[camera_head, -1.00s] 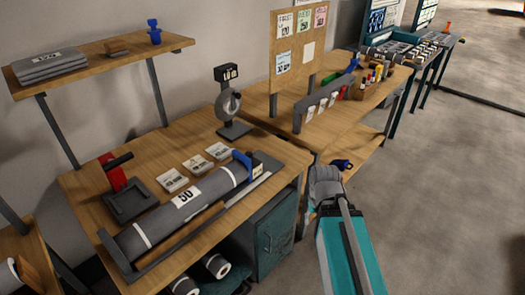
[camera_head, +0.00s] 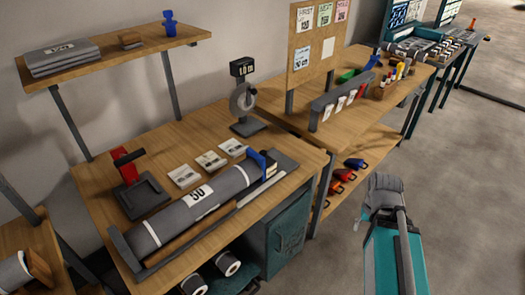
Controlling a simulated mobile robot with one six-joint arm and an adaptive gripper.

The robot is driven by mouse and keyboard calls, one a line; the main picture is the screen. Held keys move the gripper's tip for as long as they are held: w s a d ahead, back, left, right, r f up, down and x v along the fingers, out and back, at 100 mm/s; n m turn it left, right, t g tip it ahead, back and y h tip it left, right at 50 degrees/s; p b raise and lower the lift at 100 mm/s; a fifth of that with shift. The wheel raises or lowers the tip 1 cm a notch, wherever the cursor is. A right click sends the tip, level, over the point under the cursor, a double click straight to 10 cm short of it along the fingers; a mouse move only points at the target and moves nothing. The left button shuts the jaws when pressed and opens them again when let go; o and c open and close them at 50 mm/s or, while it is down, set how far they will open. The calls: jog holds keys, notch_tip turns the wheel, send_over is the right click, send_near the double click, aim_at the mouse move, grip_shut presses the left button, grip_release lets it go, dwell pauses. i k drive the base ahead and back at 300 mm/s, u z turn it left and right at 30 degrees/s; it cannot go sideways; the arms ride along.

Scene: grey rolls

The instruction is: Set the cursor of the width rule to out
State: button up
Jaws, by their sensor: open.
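The width rule (camera_head: 208,219) appears to be the long narrow rail along the front of the bench, beside a grey roll (camera_head: 190,212) marked 50. A blue piece (camera_head: 262,163), which looks like the cursor, stands at the rail's right end, by the roll's end. A pale label sits beside it, too small to read. My arm, teal with a grey joint, shows at the lower right, apart from the bench. My gripper itself cannot be made out.
A red-handled device (camera_head: 128,165) and several cards lie behind the roll. A gauge on a stand (camera_head: 245,97) is at the back.

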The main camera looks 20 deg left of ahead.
aim_at(268, 166)
jog(key=u, duration=0.05)
jog(key=k, duration=1.3)
jog(key=u, duration=0.85)
jog(key=i, duration=1.2)
jog(key=z, duration=0.05)
